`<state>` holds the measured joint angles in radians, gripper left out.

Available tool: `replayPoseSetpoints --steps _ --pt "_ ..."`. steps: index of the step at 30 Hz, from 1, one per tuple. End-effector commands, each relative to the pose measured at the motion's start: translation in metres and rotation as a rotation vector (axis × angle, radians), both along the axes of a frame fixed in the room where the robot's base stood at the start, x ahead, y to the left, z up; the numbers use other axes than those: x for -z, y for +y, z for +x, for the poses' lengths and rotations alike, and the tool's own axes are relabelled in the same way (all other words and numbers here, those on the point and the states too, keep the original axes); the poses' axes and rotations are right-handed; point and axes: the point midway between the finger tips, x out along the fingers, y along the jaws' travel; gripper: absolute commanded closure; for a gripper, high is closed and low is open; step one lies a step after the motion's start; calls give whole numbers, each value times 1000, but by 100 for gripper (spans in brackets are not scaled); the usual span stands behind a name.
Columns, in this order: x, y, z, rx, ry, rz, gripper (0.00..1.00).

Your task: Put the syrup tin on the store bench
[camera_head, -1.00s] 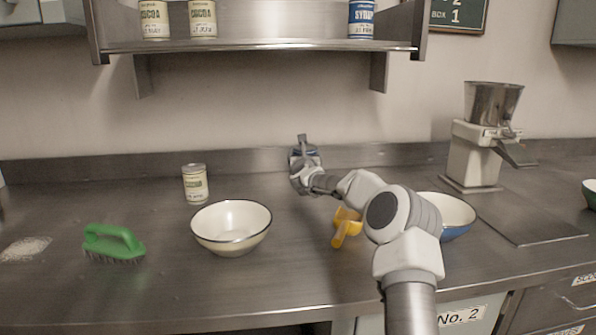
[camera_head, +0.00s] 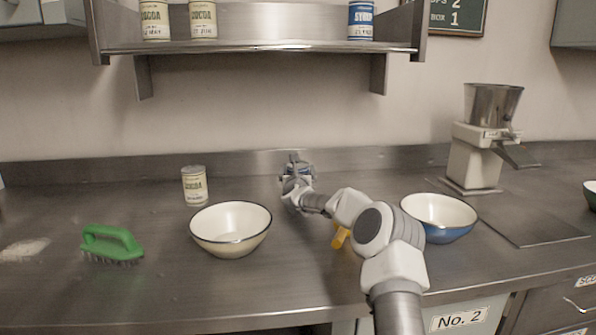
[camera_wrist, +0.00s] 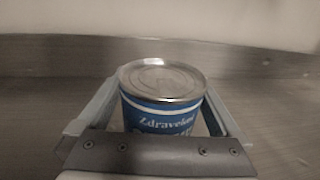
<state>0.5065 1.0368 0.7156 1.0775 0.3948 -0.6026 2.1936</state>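A blue tin with a silver lid (camera_wrist: 163,82) sits upright between the fingers of my gripper (camera_wrist: 160,110) in the wrist view. The fingers lie close along both sides and appear shut on it. Its label reads "Zdravel..."; the lower part is hidden by the gripper. In the head view my gripper (camera_head: 297,172) is near the back of the steel bench (camera_head: 140,290), by the backsplash, with a bit of blue tin showing. I cannot tell whether the tin's base touches the bench. Another blue tin, marked syrup (camera_head: 361,20), stands on the wall shelf (camera_head: 260,46).
A cocoa tin (camera_head: 194,186), cream bowl (camera_head: 231,230) and green brush (camera_head: 112,243) stand left of my arm. A yellow object (camera_head: 340,238) is partly behind my arm. A blue bowl (camera_head: 440,217) and a grinder (camera_head: 476,150) are on the right. Two cocoa tins (camera_head: 178,19) are on the shelf.

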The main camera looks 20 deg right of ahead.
Motion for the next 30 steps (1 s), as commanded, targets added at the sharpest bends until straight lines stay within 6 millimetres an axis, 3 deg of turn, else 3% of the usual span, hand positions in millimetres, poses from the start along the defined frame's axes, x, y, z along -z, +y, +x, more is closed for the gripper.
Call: replayPoseSetpoints --steps 11,30 --pt "-1 4 -10 0 0 0 0" --pt "-1 32 -87 -1 1 -3 0"
